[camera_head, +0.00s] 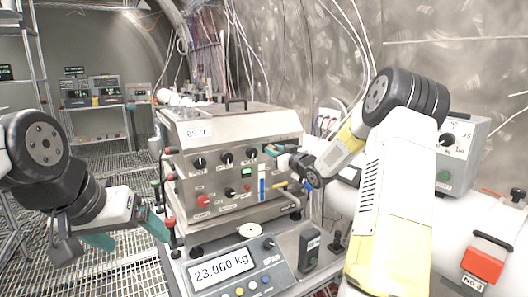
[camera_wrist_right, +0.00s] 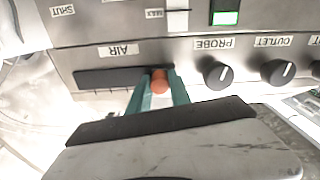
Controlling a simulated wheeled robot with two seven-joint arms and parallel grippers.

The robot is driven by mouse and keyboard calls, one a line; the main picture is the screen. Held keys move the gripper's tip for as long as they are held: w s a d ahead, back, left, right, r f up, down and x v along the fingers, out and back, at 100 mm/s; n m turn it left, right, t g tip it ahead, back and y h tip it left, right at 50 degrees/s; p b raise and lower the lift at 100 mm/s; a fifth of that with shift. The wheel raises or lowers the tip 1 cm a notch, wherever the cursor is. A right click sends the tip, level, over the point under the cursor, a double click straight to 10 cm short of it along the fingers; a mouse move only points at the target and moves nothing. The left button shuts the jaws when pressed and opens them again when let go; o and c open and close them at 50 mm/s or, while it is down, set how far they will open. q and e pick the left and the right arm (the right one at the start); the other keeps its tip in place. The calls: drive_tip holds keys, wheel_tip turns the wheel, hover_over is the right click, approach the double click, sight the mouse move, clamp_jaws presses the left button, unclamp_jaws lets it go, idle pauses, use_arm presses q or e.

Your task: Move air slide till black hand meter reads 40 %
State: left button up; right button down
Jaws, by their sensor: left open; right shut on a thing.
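The air slide's orange knob (camera_wrist_right: 160,80) sits near the right end of a dark slot (camera_wrist_right: 108,77) under the upside-down AIR label in the right wrist view. My right gripper (camera_wrist_right: 159,92) is shut on this knob. My left gripper (camera_head: 126,232) is open and empty, low at the left of the panel. I cannot make out a black hand or its reading in either view.
The steel control box (camera_head: 228,175) carries several black knobs and a lit green display (camera_head: 246,173). A scale (camera_head: 222,268) reading 23.060 kg stands in front. A grey box (camera_head: 460,145) with a dial is at the right.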

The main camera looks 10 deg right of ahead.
drive_tip(key=d, duration=0.2)
drive_tip(key=w+d, duration=0.1)
drive_tip(key=shift+w+d, duration=0.2)
drive_tip(key=shift+d, duration=0.2)
drive_tip(key=c, duration=1.2)
unclamp_jaws()
drive_tip(key=v, duration=0.8)
